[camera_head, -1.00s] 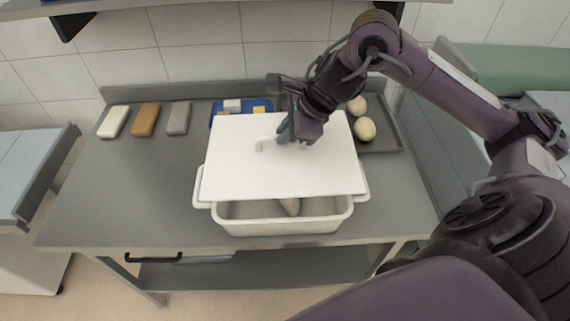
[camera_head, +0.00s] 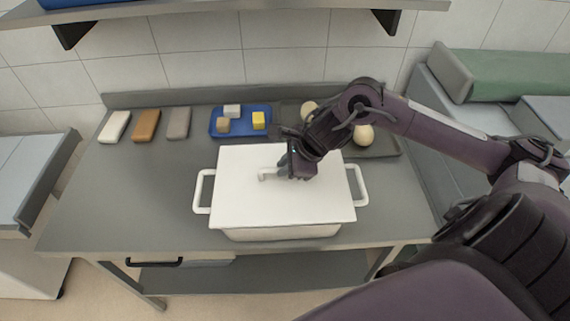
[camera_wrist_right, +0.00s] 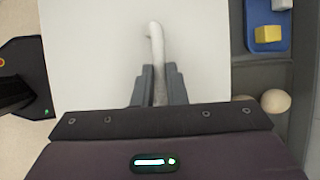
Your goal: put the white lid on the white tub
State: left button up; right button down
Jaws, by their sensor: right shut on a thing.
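The white lid (camera_head: 285,205) lies over the top of the white tub (camera_head: 280,233) and covers its opening in the head view. The tub's side handles stick out to the left and right of the lid, and its front wall shows below the lid's front edge. My right gripper (camera_head: 283,172) is shut on the lid's bar handle. In the right wrist view the fingers (camera_wrist_right: 159,85) close around the handle (camera_wrist_right: 156,45), with the lid (camera_wrist_right: 95,50) flat beneath. Whether the lid rests fully on the rim cannot be told.
Behind the tub, a blue tray (camera_head: 240,133) holds small blocks, and a dark tray (camera_head: 385,149) holds round pale things. White, brown and grey bars (camera_head: 146,125) lie at the back left. The left of the grey table (camera_head: 130,185) is clear. A shelf (camera_head: 240,12) hangs above.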

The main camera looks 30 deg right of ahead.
jog(key=c, duration=1.5)
grip_release()
jog(key=shift+f, duration=0.1)
jog(key=shift+o, duration=0.2)
jog(key=shift+r, duration=0.2)
jog(key=shift+s+d+r, duration=0.1)
jog(key=shift+s+d, duration=0.05)
jog(key=shift+b+v, duration=0.5)
jog(key=shift+v, duration=0.7)
jog(key=shift+s+d+r+b, duration=0.3)
jog(key=shift+s+r+b, duration=0.15)
jog(key=shift+r+b, duration=0.1)
jog(key=b+v, duration=0.2)
jog(key=v, duration=0.5)
jog(key=shift+r, duration=0.4)
